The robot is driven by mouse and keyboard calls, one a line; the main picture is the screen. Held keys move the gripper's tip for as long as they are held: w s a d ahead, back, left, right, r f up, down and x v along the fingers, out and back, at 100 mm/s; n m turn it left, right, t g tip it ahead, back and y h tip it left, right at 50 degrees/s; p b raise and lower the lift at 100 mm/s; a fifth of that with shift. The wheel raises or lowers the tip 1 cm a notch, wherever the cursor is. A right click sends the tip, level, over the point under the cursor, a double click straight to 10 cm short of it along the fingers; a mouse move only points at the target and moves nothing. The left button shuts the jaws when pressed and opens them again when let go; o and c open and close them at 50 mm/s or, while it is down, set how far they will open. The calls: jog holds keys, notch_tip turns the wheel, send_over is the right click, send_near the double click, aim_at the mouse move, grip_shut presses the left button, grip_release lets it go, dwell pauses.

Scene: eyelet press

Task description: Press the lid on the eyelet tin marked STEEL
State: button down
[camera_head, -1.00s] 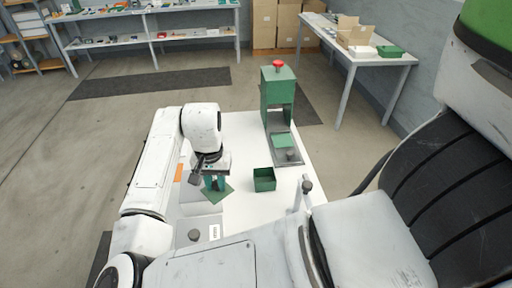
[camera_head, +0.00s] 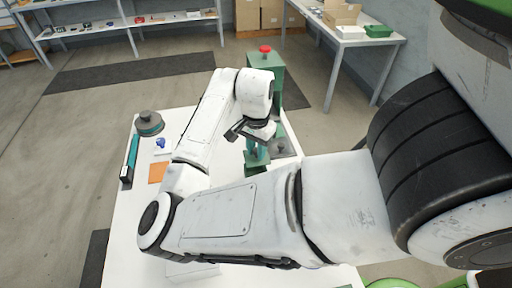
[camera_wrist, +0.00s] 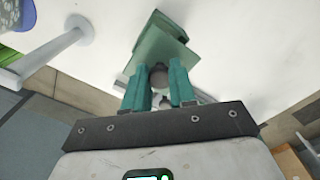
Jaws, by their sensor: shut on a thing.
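My gripper (camera_wrist: 158,84) has its teal fingers shut on the dark round knob (camera_wrist: 158,74) of a flat green lid (camera_wrist: 165,45) in the wrist view. In the head view my gripper (camera_head: 257,150) is over the middle of the white table, just in front of the press. A green shape (camera_head: 257,166) lies directly under it; whether this is lid, tin or both I cannot tell. The green press (camera_head: 279,85) with its red top button (camera_head: 265,49) stands behind, partly hidden by my arm. No STEEL marking is readable.
On the table's left are a round green-grey thing (camera_head: 148,124), a small blue object (camera_head: 160,143), an orange pad (camera_head: 158,173) and a long teal-black item (camera_head: 130,160). A grey knob (camera_head: 281,145) is at the press base.

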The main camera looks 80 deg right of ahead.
aim_at(256, 158)
jog(key=shift+f+b, duration=1.65)
jog(key=shift+f, duration=0.75)
jog(key=shift+a+p, duration=0.15)
jog(key=shift+p, duration=0.2)
jog(key=shift+f, duration=0.15)
dwell(0.9)
jog(key=shift+c, duration=1.8)
grip_release()
